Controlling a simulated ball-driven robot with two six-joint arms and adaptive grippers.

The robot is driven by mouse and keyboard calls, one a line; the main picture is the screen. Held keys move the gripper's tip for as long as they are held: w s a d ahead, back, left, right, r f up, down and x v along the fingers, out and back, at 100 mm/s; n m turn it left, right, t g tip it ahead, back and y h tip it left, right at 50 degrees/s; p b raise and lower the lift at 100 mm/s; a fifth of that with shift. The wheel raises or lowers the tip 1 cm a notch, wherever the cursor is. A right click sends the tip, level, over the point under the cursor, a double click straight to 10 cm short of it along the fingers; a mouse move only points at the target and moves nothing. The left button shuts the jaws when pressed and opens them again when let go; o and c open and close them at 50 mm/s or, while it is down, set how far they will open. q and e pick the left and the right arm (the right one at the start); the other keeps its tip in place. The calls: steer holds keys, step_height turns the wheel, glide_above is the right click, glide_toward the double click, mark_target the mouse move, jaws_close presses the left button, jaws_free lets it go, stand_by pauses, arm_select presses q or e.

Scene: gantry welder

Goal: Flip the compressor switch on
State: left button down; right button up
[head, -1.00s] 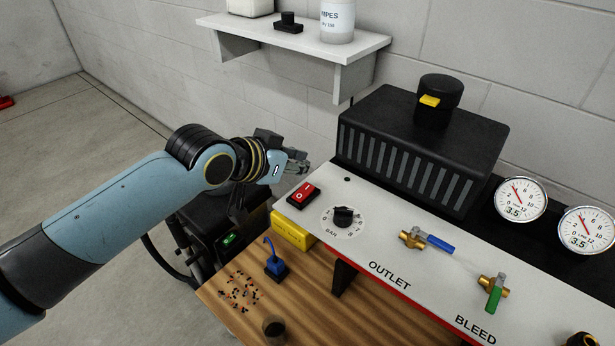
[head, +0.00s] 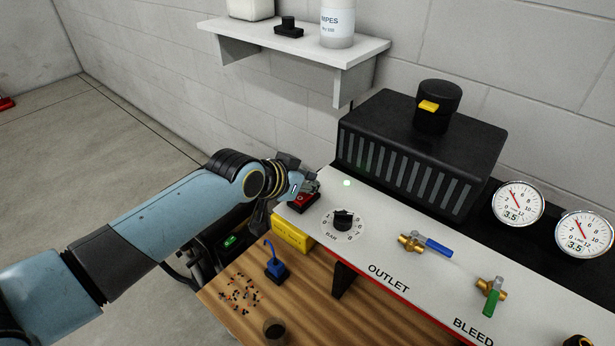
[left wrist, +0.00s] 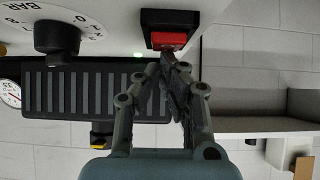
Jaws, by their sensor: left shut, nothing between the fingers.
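The red rocker switch (head: 303,202) sits in a black frame at the left end of the white panel (head: 385,262). My left gripper (head: 311,187) is at the switch, and its fingers hide part of it. In the left wrist view the shut, empty fingertips (left wrist: 170,60) are at the edge of the red rocker (left wrist: 168,40), touching or very close. A small indicator lamp (head: 347,183) behind the switch glows pale green. The black compressor (head: 420,145) stands behind the panel. My right gripper is not in view.
A BAR dial (head: 342,220) is just right of the switch. A blue-handled outlet valve (head: 425,244) and green-handled bleed valve (head: 490,293) lie farther right. A yellow box (head: 291,234) is below the panel's left end. A wall shelf (head: 300,47) hangs above.

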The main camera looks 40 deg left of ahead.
mark_target(306, 195)
arm_select(q)
steer(key=shift+w+b, duration=0.1)
steer(key=shift+b, duration=0.3)
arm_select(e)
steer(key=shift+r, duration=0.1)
arm_select(q)
steer(key=shift+s, duration=0.2)
steer(key=shift+s+r+p, duration=0.2)
steer(key=shift+s+p, duration=0.5)
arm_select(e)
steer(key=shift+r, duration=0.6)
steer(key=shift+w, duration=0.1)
arm_select(q)
steer(key=r+p, duration=0.2)
steer(key=w+r+p, duration=0.1)
steer(key=r+p, duration=0.1)
steer(key=shift+r, duration=0.3)
steer(key=w+r+v, duration=0.1)
steer(key=v, duration=0.8)
steer(key=shift+r, duration=0.4)
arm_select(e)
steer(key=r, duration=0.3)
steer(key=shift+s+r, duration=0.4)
